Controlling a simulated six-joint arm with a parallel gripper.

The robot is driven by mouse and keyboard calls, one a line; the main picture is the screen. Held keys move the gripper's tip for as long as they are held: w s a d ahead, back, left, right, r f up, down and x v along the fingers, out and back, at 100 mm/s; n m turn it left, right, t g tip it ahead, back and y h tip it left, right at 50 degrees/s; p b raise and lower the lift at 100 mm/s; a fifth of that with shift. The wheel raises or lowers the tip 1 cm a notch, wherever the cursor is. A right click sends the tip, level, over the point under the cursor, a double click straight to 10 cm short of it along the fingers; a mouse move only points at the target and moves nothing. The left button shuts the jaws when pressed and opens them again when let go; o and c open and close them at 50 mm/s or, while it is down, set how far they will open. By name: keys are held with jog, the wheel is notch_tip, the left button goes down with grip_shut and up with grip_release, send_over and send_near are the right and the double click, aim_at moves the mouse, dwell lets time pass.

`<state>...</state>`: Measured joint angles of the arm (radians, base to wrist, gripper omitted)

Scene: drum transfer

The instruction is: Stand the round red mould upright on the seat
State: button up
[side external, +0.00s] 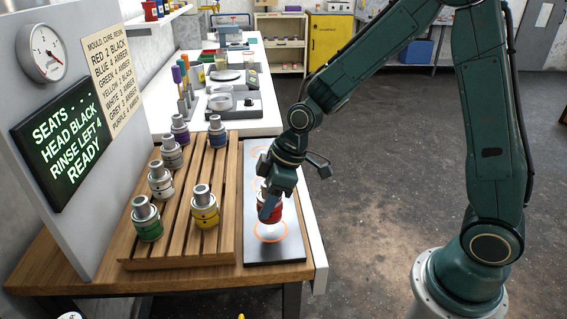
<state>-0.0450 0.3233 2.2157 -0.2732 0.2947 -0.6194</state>
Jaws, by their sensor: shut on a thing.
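The round red mould (276,211) is held upright in my gripper (269,212), whose fingers are shut on it and hide part of its side and its top. It is over the near end of a dark plate (275,251). Directly below it is a seat, a pale disc with an orange ring (271,234). I cannot tell whether the mould's base touches the seat or is slightly above it. Another orange ring shows farther back on the plate, partly hidden by my arm.
A slatted wooden rack (190,247) left of the plate carries several moulds, including yellow (205,208), green (147,222) and blue (217,134). A panel with a lit sign (62,142) stands at the left. The floor right of the bench is clear.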

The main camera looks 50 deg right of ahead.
jog(key=shift+f, duration=1.95)
jog(key=shift+f, duration=0.15)
jog(key=o, duration=1.2)
jog(key=v, duration=1.2)
